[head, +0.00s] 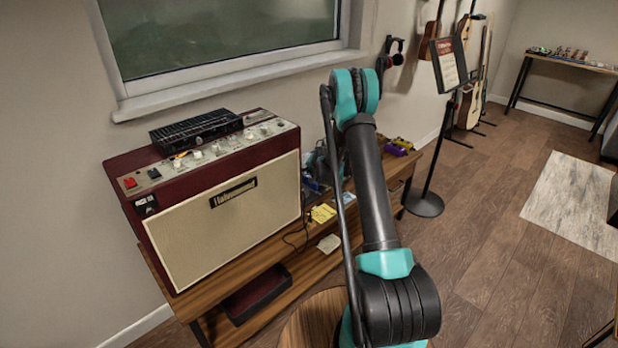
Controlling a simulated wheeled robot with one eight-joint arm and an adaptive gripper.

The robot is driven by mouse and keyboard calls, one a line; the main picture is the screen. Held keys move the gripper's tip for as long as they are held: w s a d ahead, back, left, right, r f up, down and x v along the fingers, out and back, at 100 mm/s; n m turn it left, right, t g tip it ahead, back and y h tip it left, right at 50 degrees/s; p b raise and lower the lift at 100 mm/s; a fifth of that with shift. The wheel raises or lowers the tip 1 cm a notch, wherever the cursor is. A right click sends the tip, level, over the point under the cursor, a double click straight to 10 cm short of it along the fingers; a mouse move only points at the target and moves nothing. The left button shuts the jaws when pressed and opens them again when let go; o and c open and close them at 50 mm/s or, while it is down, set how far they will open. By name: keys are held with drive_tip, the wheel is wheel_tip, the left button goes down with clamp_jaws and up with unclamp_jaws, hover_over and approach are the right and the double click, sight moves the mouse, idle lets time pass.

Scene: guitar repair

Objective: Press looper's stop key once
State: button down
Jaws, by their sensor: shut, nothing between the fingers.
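I cannot make out a looper or its stop key for certain. Small coloured boxes, one purple (393,150) and one yellow (404,143), sit on the far end of the wooden bench (225,278); they are too small to identify. Small blue items (313,184) lie on the bench beside the amplifier, partly behind my arm. My arm rises through the middle of the view and bends away at the top.
A cream and maroon amplifier (232,211) fills the bench's left side, with a black grille-topped device (196,129) on it. Yellow notes (322,213) lie near its right edge. A music stand (426,203) stands beyond the bench. Wooden floor at the right is mostly clear.

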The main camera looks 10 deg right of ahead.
drive_tip(key=shift+f, duration=0.2)
idle(0.4)
drive_tip(key=shift+f, duration=0.2)
drive_tip(key=shift+f, duration=0.45)
idle(0.7)
drive_tip(key=shift+r, duration=0.85)
drive_tip(key=shift+r, duration=0.1)
drive_tip(key=shift+r, duration=2.4)
